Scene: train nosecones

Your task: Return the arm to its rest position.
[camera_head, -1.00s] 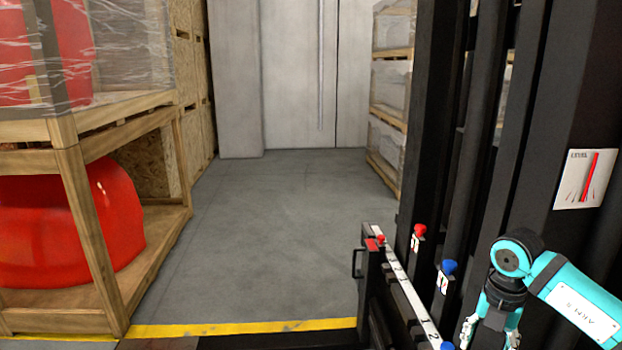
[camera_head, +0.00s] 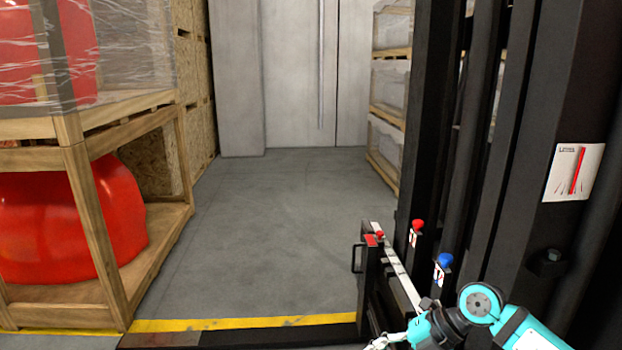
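My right arm, teal and black, comes in from the lower right. Its gripper (camera_head: 384,342) is at the bottom edge, below the white strip of the control panel, and is partly cut off. Its fingers are too small and cropped to tell whether they are open or shut, and I see no object in them. It is apart from the red knob (camera_head: 417,226) and the blue knob (camera_head: 444,260), which are above it. My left arm and gripper are not in view.
Black mast columns (camera_head: 431,110) and a panel with a lever label (camera_head: 573,172) stand close on the right. A wooden crate (camera_head: 90,225) with a red nosecone (camera_head: 75,220) is at left. Shelving (camera_head: 389,130) stands farther right. The grey floor (camera_head: 270,220) between is clear.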

